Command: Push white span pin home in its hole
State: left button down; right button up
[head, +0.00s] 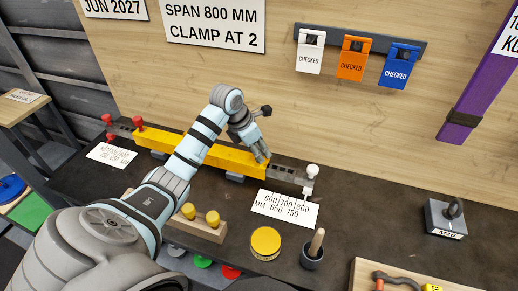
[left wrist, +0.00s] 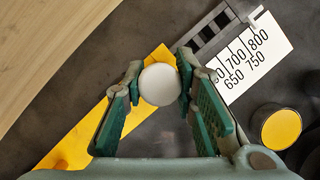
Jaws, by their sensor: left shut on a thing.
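The white span pin's round white head (left wrist: 160,84) sits between the fingers of my left gripper (left wrist: 158,88) in the left wrist view. The gripper is shut on it. In the head view my left gripper (head: 261,157) is over the right end of the yellow beam (head: 238,156), where the grey bar with holes (head: 287,174) comes out. There the fingers hide the pin. The pin's hole and shank are hidden under its head, so I cannot tell how deep it sits. My right gripper is not in view.
A white knob (head: 312,171) stands at the grey bar's right end, and red knobs (head: 137,121) at the far left. A scale card (head: 285,207), a yellow round lid (head: 266,241), a pot with a wooden handle (head: 312,257) and a wooden block with yellow knobs (head: 196,226) lie in front.

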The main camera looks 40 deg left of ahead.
pick_arm(q)
jog(key=shift+f, duration=0.35)
jog(key=c, duration=1.2)
grip_release()
jog(key=v, duration=1.2)
jog(key=shift+r, duration=0.1)
